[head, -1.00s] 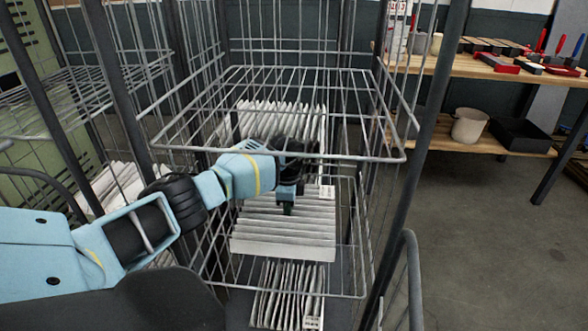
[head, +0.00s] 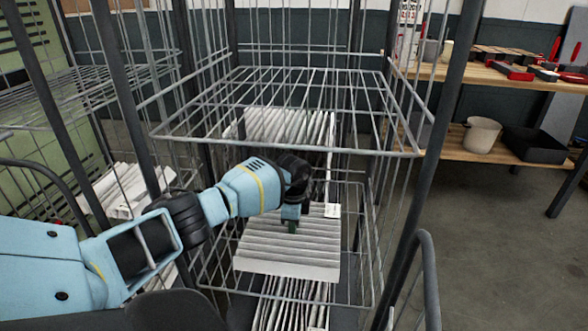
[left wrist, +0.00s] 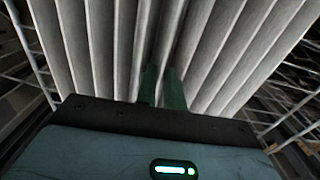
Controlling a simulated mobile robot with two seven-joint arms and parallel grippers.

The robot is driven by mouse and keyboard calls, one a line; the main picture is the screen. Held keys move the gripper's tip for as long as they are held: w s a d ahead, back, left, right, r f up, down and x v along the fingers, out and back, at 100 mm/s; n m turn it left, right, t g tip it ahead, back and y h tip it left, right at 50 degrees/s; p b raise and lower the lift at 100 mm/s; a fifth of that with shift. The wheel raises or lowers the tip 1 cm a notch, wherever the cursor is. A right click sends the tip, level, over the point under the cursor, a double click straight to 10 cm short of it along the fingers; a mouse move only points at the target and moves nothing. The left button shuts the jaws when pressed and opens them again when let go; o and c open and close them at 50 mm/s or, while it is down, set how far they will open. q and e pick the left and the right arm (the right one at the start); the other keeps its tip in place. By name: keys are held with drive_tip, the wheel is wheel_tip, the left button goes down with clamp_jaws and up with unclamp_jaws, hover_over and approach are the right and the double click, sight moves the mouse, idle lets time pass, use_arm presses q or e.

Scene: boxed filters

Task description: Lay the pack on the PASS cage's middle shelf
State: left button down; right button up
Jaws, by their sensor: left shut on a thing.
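The pack is a white pleated filter (head: 285,258) with a small white label at its back right corner. It lies roughly level inside the wire cage, below the upper wire shelf (head: 190,128) and over the lower wire shelf (head: 368,262). I cannot tell whether it touches that lower shelf. My left gripper (head: 291,226) reaches in under the upper shelf and is shut on the pack's top pleats. In the left wrist view its green fingers (left wrist: 162,90) pinch a pleat, and the pleats (left wrist: 90,45) fill the view. My right gripper is not in view.
More white pleated packs stand behind (head: 275,125) and below (head: 285,315) the held one. Cage posts and mesh sides close in left and right. Another cage with packs (head: 125,190) stands left. A wooden bench (head: 470,68) with tools and a bin (head: 481,135) is at right.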

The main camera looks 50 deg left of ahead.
use_arm(q)
drive_tip(key=shift+f, duration=0.2)
idle(0.6)
drive_tip(key=c, duration=1.8)
unclamp_jaws()
drive_tip(key=shift+r, duration=0.1)
drive_tip(key=shift+r+p, duration=2.05)
drive_tip(key=shift+r, duration=0.15)
drive_tip(key=shift+o, duration=0.2)
drive_tip(key=o, duration=0.5)
